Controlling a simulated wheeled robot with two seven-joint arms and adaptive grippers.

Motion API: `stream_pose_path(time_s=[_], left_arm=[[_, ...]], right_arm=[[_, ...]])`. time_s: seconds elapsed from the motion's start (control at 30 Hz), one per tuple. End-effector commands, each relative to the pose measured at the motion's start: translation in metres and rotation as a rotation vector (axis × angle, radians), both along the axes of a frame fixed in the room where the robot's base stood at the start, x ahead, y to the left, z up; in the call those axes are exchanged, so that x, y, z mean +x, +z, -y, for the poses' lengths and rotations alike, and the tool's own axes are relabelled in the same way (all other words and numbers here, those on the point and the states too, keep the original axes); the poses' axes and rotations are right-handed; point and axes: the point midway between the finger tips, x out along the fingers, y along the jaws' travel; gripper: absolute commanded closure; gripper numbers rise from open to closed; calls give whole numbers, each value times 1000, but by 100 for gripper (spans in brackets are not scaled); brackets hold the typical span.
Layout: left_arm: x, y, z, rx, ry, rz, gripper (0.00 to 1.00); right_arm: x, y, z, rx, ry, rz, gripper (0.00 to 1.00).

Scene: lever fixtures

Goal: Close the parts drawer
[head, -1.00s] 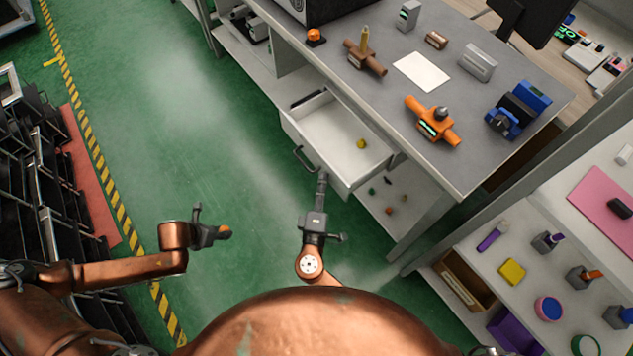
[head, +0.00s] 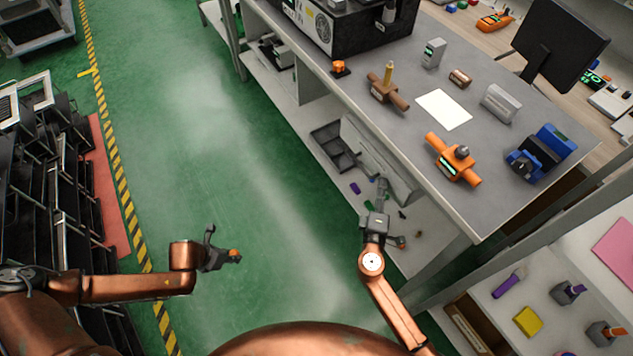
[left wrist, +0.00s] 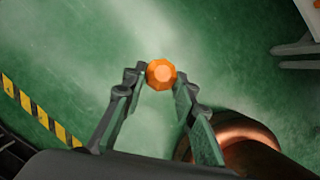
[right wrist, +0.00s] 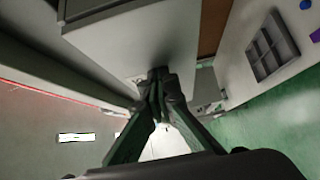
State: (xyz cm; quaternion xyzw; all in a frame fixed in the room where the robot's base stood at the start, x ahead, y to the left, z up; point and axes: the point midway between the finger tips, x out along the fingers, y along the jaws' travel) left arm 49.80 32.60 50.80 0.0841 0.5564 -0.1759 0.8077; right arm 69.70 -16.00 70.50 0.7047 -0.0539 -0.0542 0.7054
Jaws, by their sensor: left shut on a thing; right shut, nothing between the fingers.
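The parts drawer (head: 370,152) is under the grey workbench top. Its pale front sits near the bench edge and its inside is hidden, so I cannot tell whether it is fully shut. In the right wrist view a large pale panel (right wrist: 140,42), apparently the drawer, fills the upper middle. My right gripper (head: 381,186) is shut and empty, its tips at or very near the drawer front; contact is unclear. It also shows in the right wrist view (right wrist: 160,76). My left gripper (head: 232,256) is shut on an orange faceted piece (left wrist: 161,74), away from the bench over the floor.
The workbench top (head: 400,130) carries an orange fixture (head: 453,160), a brown fixture (head: 387,88) and a blue vise-like device (head: 540,152). A dark divided tray (head: 333,148) and small parts lie on the lower shelf. A shelf stands at right.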

Motion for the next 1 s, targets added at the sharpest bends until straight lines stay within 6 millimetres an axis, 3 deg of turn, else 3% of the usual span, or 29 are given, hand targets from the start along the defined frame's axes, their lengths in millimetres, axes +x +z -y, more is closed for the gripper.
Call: stream_pose_path(time_s=[0.47, 0.67, 0.83, 1.0], left_arm=[[0, 0, 0, 0, 0, 0, 88], [0, -2, 0, 0, 0, -1, 88], [-1, -6, 0, -1, 0, -5, 88], [1, 9, 0, 0, 1, 7, 88]], right_arm=[[4, 2, 9, 0, -12, 3, 100], [-2, 1, -3, 2, -11, 1, 100], [-16, -1, -34, 4, 0, -1, 100], [-58, 2, -38, 0, 1, -2, 100]])
